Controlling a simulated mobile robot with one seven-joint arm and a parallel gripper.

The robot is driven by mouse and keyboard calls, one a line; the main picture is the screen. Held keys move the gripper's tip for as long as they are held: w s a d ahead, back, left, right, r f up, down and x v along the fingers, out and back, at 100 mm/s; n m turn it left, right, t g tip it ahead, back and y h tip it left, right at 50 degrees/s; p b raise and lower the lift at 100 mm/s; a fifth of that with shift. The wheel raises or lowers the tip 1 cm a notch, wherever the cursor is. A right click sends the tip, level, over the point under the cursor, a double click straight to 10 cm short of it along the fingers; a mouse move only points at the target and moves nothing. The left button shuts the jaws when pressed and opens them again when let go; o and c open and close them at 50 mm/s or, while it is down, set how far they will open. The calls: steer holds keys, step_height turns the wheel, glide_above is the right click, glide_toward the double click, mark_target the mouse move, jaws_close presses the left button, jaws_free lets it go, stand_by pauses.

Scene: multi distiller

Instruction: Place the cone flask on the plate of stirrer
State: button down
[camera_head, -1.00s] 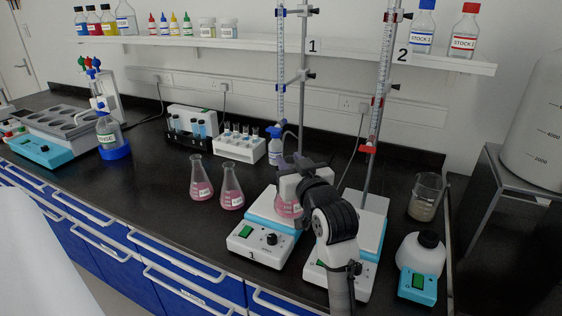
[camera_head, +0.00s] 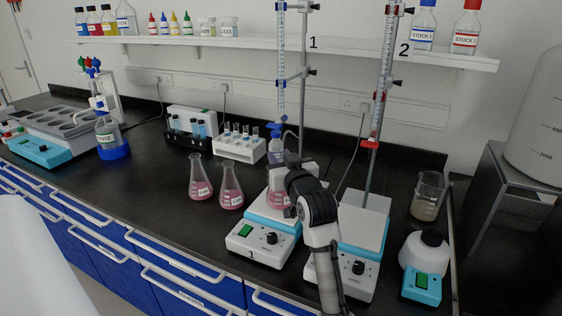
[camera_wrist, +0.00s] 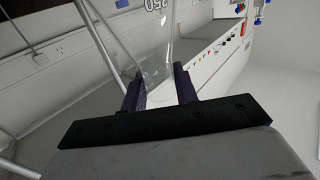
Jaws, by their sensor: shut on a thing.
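A cone flask with pink liquid (camera_head: 279,198) is over the plate of the stirrer marked 1 (camera_head: 257,214), partly hidden behind my gripper and wrist. I cannot tell if its base touches the plate. My gripper (camera_wrist: 160,90) is shut on the flask. In the wrist view the clear glass of the flask (camera_wrist: 155,55) shows between the two dark fingers. Two more cone flasks with pink liquid (camera_head: 200,188) (camera_head: 231,195) stand on the bench to the left of this stirrer.
A second stirrer (camera_head: 365,228) stands at the right with a bare plate. Burettes on stands (camera_head: 281,70) (camera_head: 383,85) rise behind the stirrers.

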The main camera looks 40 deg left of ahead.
steer(key=shift+f, duration=0.1)
steer(key=c, duration=1.1)
jaws_free()
